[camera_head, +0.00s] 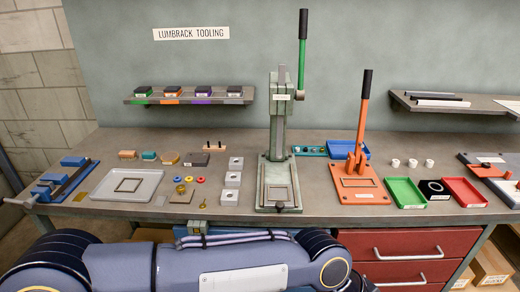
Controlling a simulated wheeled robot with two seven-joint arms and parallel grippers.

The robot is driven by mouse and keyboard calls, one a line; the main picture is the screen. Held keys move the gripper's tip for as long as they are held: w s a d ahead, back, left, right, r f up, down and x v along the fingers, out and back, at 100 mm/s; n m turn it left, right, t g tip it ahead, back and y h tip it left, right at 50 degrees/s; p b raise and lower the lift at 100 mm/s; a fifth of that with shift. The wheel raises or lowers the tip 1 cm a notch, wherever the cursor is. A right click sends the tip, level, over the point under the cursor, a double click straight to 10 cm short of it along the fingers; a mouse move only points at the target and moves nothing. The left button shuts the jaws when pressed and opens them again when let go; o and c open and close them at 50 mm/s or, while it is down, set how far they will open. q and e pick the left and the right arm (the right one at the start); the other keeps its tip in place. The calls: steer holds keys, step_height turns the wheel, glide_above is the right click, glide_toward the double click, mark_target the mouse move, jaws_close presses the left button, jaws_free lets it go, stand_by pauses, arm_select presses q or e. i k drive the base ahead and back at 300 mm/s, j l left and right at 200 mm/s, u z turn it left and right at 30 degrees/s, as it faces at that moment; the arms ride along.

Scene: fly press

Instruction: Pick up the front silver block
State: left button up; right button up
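Three silver blocks stand in a row running front to back, left of the green fly press. The front silver block (229,197) is nearest the table's front edge and is fully visible. The middle silver block (232,179) and the back silver block (236,163) are behind it, each apart from the others. Each has a small dark mark on its top. One of my arms lies across the bottom of the view, in front of the table and clear of the blocks. Neither gripper can be made out in this view.
The tall green fly press (278,185) stands just right of the blocks. Small coloured rings (189,180) and a square plate (182,196) lie to their left, beside a grey tray (108,194). An orange press (358,182) and green tray (405,193) are further right.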

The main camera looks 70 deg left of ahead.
mark_target(232, 202)
steer(key=j+u, duration=0.25)
steer(key=u, duration=0.2)
steer(key=i+j+u, duration=0.1)
steer(key=u, duration=0.4)
steer(key=i+j+u, duration=0.1)
steer(key=j+u, duration=0.2)
steer(key=u, duration=0.15)
steer(key=i+j+u, duration=0.15)
steer(key=u, duration=0.3)
steer(key=i+j, duration=0.15)
